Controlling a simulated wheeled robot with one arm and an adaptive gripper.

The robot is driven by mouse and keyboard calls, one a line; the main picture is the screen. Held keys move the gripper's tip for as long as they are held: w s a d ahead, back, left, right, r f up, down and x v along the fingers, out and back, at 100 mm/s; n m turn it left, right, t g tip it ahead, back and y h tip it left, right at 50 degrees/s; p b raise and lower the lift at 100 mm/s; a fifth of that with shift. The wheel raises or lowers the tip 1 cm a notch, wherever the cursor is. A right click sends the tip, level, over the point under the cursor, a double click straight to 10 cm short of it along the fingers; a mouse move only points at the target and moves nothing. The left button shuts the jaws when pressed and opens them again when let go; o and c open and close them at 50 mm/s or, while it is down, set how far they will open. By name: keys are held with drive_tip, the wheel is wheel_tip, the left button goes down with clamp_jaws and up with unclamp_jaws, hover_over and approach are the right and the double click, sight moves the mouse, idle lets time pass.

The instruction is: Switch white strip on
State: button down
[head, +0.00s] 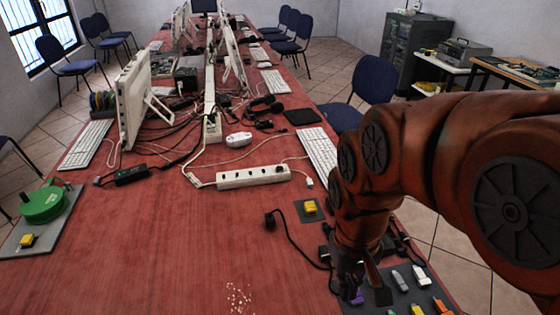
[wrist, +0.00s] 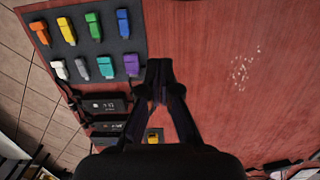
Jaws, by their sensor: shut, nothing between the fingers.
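The white power strip (head: 253,177) lies on the red table in the middle of the head view, with several dark sockets along its top. A white cable leaves its left end. I cannot make out the state of its switch. My gripper (head: 367,293) is shut and empty, pointing down at the table's near right, well in front and to the right of the strip. In the wrist view, my gripper (wrist: 160,78) is beside the dark mat, over bare red table.
A dark mat (wrist: 86,47) holds several coloured USB-like sticks beside my gripper. A yellow block (head: 310,207) sits on a small grey pad. A black plug (head: 270,219) with its cable lies nearby. A green reel (head: 44,204) stands at left.

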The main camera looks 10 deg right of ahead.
drive_tip(key=w+d+r+t+p, duration=0.15)
drive_tip(key=w+r, duration=0.25)
drive_tip(key=w, duration=1.1)
drive_tip(key=t+p, duration=0.3)
drive_tip(key=p, duration=0.1)
hover_over(281, 167)
drive_tip(key=s+a, duration=0.1)
drive_tip(key=s, duration=0.3)
wheel_tip(281, 167, down, 2)
drive_tip(key=shift+w+a+f, duration=0.15)
drive_tip(key=shift+w+a, duration=0.05)
drive_tip(key=p+x, duration=0.1)
drive_tip(key=x, duration=0.3)
drive_tip(key=p+x, duration=0.2)
drive_tip(key=x, duration=0.3)
drive_tip(key=d+p+x, duration=0.1)
drive_tip(key=x, duration=0.3)
drive_tip(key=shift+s+f+p, duration=0.35)
drive_tip(key=shift+p, duration=0.05)
drive_tip(key=shift+f, duration=0.2)
